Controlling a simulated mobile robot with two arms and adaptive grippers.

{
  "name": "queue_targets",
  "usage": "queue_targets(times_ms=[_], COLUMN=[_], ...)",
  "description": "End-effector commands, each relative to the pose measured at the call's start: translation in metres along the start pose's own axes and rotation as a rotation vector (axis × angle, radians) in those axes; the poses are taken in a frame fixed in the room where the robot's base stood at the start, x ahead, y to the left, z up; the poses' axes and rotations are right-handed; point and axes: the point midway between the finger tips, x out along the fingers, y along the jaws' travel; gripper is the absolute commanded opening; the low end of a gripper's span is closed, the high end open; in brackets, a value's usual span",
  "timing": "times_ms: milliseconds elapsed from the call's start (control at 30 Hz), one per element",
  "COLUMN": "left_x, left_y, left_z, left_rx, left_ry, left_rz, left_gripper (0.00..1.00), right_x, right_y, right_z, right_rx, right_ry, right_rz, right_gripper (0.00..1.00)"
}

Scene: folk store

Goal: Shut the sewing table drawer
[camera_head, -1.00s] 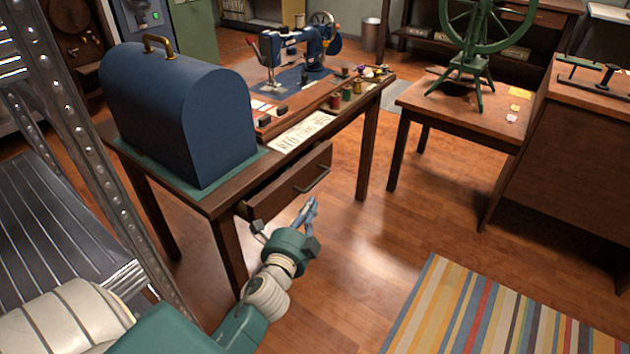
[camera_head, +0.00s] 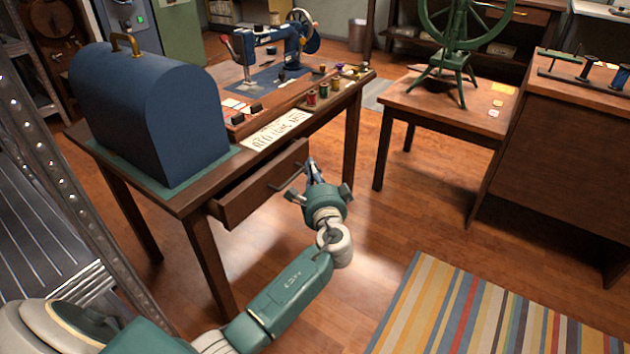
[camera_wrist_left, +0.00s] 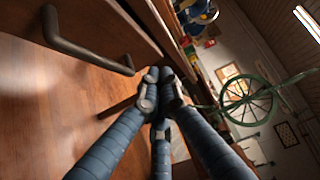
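The sewing table (camera_head: 196,200) is dark wood. Its drawer (camera_head: 250,190) sticks out partly from under the top, with a dark gap above its front. The drawer's dark bar handle (camera_head: 287,180) is near my left gripper (camera_head: 313,172), which is just right of the handle in the head view. In the left wrist view the handle (camera_wrist_left: 85,50) is at upper left on the drawer front (camera_wrist_left: 110,25). The blue fingers of my left gripper (camera_wrist_left: 161,88) converge with tips together and nothing visible between them; contact with the drawer is unclear. My right gripper is out of view.
A blue domed case (camera_head: 150,115), a sewing machine (camera_head: 270,45), thread spools (camera_head: 323,91) and a paper sign (camera_head: 277,131) are on the tabletop. A spinning wheel (camera_head: 450,55) stands on a table at right. Open floor and a striped rug (camera_head: 480,315) lie in front.

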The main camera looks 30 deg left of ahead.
Motion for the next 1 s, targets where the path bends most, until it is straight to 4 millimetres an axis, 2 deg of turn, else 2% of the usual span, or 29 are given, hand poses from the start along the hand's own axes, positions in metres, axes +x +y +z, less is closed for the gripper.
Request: queue_targets(times_ms=[33, 100, 300, 800, 933, 1000], left_x=[0.012, 0.022, 0.038, 0.044, 0.053, 0.062], left_y=[0.0, 0.0, 0.0, 0.001, 0.002, 0.002], left_z=[0.0, 0.007, 0.024, 0.029, 0.039, 0.048], left_rx=[0.001, 0.003, 0.001, 0.0, 0.003, 0.003], left_ry=[-0.001, -0.003, 0.0, 0.0, -0.002, -0.003], left_rz=[-0.002, -0.001, 0.0, 0.001, 0.0, 0.001], left_gripper=[0.0, 0.0, 0.0, 0.0, 0.0, 0.0], right_x=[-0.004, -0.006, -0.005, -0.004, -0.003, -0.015], right_y=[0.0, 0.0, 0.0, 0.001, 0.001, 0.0], right_z=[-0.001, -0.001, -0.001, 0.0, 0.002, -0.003], right_rx=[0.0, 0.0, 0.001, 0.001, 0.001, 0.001], right_ry=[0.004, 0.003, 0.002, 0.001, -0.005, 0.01], right_rz=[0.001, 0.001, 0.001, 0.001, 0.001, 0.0], right_gripper=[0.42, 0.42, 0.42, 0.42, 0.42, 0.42])
